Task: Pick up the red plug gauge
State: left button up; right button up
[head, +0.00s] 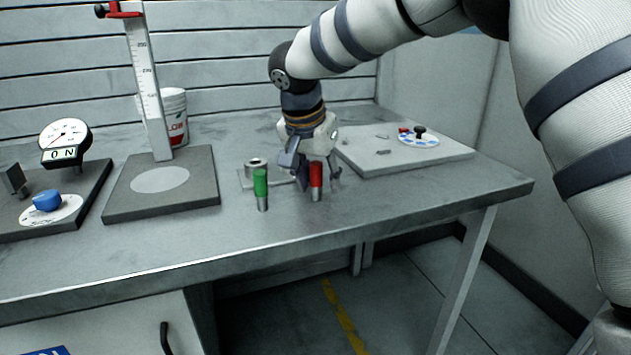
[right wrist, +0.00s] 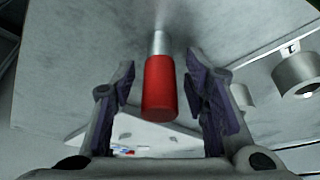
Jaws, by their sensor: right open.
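The red plug gauge (head: 316,181) stands upright on the grey workbench, red handle up and silver end down. My right gripper (head: 313,172) is over it, pointing down, with its fingers apart on either side. In the right wrist view the red plug gauge (right wrist: 160,88) lies between the two open fingers of my right gripper (right wrist: 161,72), with a gap visible on each side. A green plug gauge (head: 261,188) stands upright to the left of the red one. My left gripper is out of view.
A metal ring (head: 256,165) on a small plate sits behind the green gauge. A grey board with a blue-and-white dial (head: 418,139) lies at right. A height-gauge stand (head: 160,207) and a dial indicator (head: 66,135) are at left. The bench front is clear.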

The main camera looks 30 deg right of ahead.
grip_shut()
jog(key=shift+r, duration=0.2)
